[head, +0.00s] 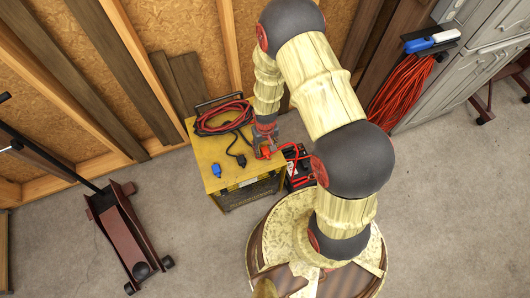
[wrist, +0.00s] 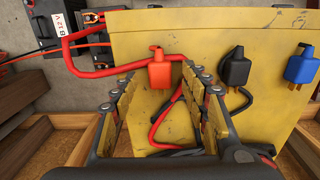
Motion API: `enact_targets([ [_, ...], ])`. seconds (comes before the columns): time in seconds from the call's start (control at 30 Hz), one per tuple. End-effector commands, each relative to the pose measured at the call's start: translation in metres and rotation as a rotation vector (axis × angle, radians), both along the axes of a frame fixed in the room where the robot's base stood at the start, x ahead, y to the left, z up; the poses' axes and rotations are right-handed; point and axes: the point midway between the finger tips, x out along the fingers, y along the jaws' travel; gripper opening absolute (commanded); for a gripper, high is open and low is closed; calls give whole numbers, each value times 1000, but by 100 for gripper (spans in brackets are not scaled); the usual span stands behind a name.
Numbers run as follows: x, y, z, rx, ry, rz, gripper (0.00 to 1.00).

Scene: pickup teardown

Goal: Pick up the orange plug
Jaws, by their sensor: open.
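The orange plug (wrist: 160,72) lies on the yellow box's top (wrist: 185,27) near one edge, with a red cable running beside it. In the wrist view it sits between and just beyond the tips of my open gripper (wrist: 160,80); I cannot tell whether either finger touches it. In the head view the orange plug (head: 265,152) shows just below my gripper (head: 263,140), which is over the right side of the box and partly hides that spot. A black plug (wrist: 235,70) and a blue plug (wrist: 300,66) lie to its right in the wrist view.
Coiled red and black cables (head: 222,117) lie at the back of the box. A black battery (head: 299,172) stands on the floor right of it. A red floor jack (head: 127,232) is at left. Open concrete floor lies in front.

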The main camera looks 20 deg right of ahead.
Motion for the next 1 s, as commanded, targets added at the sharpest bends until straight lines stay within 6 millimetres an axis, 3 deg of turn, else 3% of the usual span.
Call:
enact_targets([
  [0.1, 0, 0, -20, 0, 1, 0, 45],
  [0.37, 0, 0, -22, 0, -1, 0, 45],
  [1.0, 0, 0, -22, 0, 0, 0, 10],
])
